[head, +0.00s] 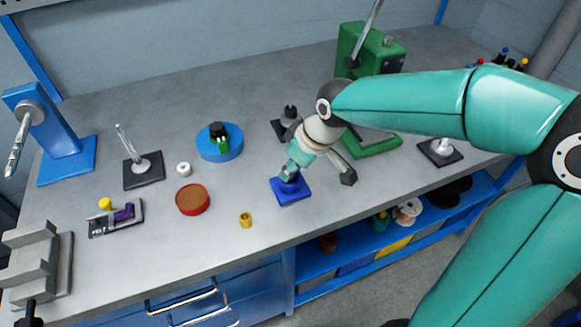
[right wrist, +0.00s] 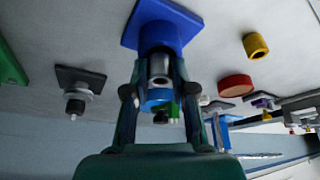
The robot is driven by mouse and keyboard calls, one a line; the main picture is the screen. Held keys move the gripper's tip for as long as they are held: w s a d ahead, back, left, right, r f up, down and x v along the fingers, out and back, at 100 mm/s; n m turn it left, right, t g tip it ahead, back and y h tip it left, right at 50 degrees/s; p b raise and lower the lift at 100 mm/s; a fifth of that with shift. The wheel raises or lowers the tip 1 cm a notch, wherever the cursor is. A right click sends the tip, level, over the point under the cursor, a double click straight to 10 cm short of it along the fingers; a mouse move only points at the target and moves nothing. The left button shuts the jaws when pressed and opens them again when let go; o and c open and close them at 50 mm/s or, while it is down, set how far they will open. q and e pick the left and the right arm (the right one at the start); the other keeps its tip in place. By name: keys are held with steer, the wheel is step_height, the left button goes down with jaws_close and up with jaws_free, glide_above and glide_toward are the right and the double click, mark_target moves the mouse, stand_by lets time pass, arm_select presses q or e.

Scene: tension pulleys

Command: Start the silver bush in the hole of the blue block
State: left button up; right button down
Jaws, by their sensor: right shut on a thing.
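The blue block (head: 293,193) sits on the bench near its front edge, a square base with a round raised boss (right wrist: 158,36). My right gripper (head: 288,177) is directly over it, pointing down. In the right wrist view the fingers (right wrist: 158,80) are shut on the silver bush (right wrist: 159,66), a short metallic cylinder. The bush is lined up with the boss and its far end meets the boss in the picture. I cannot tell whether it has entered the hole, since the hole's mouth is hidden. The left gripper is not visible.
A yellow bush (head: 246,219), a red round dish (head: 193,199) and a blue round stand (head: 219,142) lie left of the block. A green press (head: 372,50) stands behind my right arm. A grey stepped fixture (head: 38,265) is at far left.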

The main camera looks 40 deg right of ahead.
stand_by(0.4)
steer(key=c, duration=0.9)
jaws_free()
steer(key=shift+s, duration=0.1)
steer(key=v, duration=1.2)
